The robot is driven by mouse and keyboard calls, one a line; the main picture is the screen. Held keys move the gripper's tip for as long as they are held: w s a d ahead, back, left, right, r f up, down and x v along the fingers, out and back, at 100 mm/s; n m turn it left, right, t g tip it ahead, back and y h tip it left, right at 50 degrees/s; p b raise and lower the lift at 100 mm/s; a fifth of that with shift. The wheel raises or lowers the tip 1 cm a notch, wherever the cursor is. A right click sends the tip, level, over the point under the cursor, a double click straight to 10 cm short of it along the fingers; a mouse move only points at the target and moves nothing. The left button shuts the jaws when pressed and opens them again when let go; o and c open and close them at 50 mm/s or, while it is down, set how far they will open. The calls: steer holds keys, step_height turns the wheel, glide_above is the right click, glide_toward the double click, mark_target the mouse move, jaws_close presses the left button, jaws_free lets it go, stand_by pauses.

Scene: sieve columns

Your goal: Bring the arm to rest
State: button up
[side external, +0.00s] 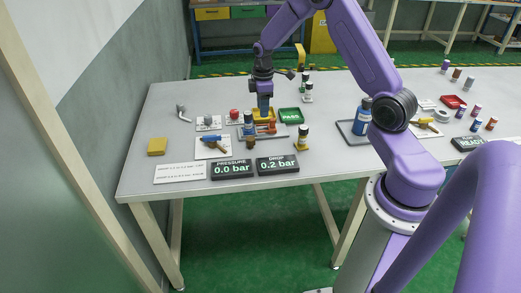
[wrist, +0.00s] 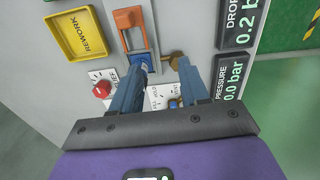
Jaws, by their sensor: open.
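My gripper (side external: 264,110) is over the grey table, above the orange clamp and the yellow rework tray in the side view. In the wrist view its two blue fingers (wrist: 164,66) are spread apart, with nothing visibly held between them. An orange clamp (wrist: 129,18) is beyond the fingertips, with a blue part (wrist: 143,60) close to the left fingertip. A brass-coloured knob (wrist: 174,59) shows between the fingertips; I cannot tell whether either finger touches anything.
The yellow rework tray (wrist: 76,36) and a red knob (wrist: 101,89) are at the left. A green pass tray (side external: 290,115) lies right of my gripper. Displays read pressure 0.0 bar (side external: 231,169) and drop 0.2 bar (side external: 277,164). Several bottles stand nearby.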

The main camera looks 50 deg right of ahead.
steer(key=s+a+r+n, duration=0.1)
steer(key=s+a+r, duration=0.5)
steer(key=a, duration=0.4)
steer(key=s+a+r+n, duration=0.1)
steer(key=s+a+r, duration=0.4)
steer(key=s+a, duration=0.45)
steer(key=s+a+r, duration=0.1)
steer(key=s, duration=0.8)
steer(key=s+a+r+n, duration=0.1)
steer(key=s, duration=0.8)
steer(key=shift+a+r, duration=0.35)
steer(key=shift+a, duration=0.05)
